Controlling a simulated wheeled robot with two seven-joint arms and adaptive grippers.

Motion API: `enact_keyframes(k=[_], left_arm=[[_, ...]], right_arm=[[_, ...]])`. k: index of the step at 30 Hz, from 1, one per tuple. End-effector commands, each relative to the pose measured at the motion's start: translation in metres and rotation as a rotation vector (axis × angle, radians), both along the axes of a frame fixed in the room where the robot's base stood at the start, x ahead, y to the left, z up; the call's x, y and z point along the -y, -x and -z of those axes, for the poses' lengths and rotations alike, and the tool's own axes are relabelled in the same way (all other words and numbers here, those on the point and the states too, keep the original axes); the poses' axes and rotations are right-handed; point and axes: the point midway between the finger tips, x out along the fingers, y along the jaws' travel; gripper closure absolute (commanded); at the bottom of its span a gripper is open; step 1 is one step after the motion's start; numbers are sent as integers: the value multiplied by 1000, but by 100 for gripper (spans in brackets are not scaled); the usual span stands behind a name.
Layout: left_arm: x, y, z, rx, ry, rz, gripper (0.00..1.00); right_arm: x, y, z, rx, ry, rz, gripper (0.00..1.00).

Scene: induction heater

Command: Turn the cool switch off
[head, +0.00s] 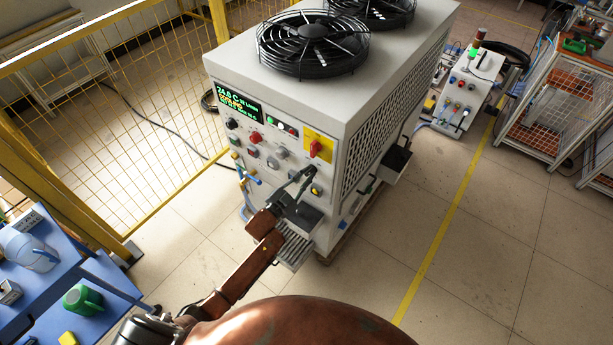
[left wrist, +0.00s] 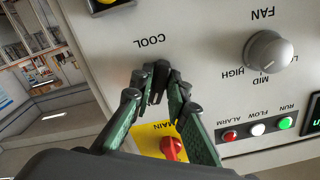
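The grey-white machine (head: 375,105) stands in the middle of the head view with its control panel facing me. In the left wrist view the panel appears upside down. The dark cool switch (left wrist: 158,88) sits by the COOL label, mostly hidden between my fingers. My left gripper (head: 308,174) reaches the panel below the red main switch (head: 315,148). In the left wrist view my left gripper (left wrist: 162,82) has its fingertips drawn together around the cool switch. The switch's exact position is hidden. My right gripper is in neither view.
The fan knob (left wrist: 268,52) and indicator lamps (left wrist: 258,128) are beside the gripper on the panel. A yellow button (head: 315,190) is just below it. A yellow fence (head: 110,110) stands left, and a blue table (head: 60,285) is at the lower left.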

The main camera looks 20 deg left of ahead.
Motion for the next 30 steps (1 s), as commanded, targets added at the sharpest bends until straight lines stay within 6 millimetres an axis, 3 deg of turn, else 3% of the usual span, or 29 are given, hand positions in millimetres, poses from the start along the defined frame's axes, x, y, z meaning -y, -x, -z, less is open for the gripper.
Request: enact_keyframes(k=[6,20,30], left_arm=[[0,0,0,0,0,0,100],[0,0,-1,-16,42,1,100],[2,1,-2,-92,252,1,100]], right_arm=[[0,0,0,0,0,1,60],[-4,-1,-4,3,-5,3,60],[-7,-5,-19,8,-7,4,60]])
